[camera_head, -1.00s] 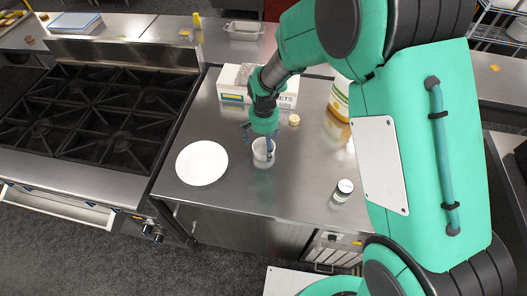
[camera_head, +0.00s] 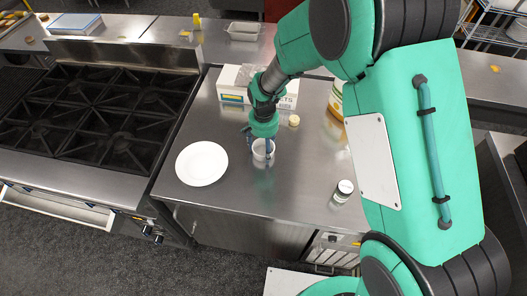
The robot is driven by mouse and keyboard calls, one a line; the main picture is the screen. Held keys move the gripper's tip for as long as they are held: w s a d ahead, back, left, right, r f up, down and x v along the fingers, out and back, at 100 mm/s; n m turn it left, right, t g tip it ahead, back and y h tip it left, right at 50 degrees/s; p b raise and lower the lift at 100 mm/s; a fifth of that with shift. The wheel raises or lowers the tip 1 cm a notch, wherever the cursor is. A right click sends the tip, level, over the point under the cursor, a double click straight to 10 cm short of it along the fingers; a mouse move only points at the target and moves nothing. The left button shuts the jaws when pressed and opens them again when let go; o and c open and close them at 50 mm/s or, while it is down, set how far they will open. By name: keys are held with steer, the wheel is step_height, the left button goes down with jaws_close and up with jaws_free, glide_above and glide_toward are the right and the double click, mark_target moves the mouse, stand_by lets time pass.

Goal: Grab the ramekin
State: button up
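The white ramekin (camera_head: 262,149) stands upright on the steel counter, to the right of the plate. My gripper (camera_head: 259,146) reaches down over it from above. One dark finger is to the left of the ramekin and the other is in front of its right part, at about rim height or lower. The fingers are spread apart. Contact between the fingers and the ramekin cannot be made out at this size.
A white plate (camera_head: 202,163) lies to the left. A white box (camera_head: 231,84) stands behind my gripper. A small pale item (camera_head: 294,121), a large container (camera_head: 336,98) and a lidded jar (camera_head: 343,191) are to the right. A stove (camera_head: 95,105) adjoins the counter (camera_head: 250,195) on the left.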

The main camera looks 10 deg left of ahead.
mark_target(264, 154)
steer(key=shift+c, duration=1.4)
steer(key=shift+r, duration=0.55)
steer(key=r, duration=0.2)
steer(key=shift+s+d+r+p, duration=0.1)
steer(key=shift+s+r+p, duration=0.15)
steer(key=shift+r+p, duration=0.1)
steer(key=s+d, duration=0.2)
steer(key=s, duration=0.2)
steer(key=s+d, duration=0.3)
steer(key=s, duration=0.2)
steer(key=s+d+r, duration=0.1)
steer(key=s+d, duration=0.1)
steer(key=s, duration=0.2)
steer(key=shift+s+d+r+p, duration=0.1)
steer(key=shift+s+d+p, duration=0.1)
steer(key=shift+s+p, duration=0.15)
steer(key=shift+w, duration=0.1)
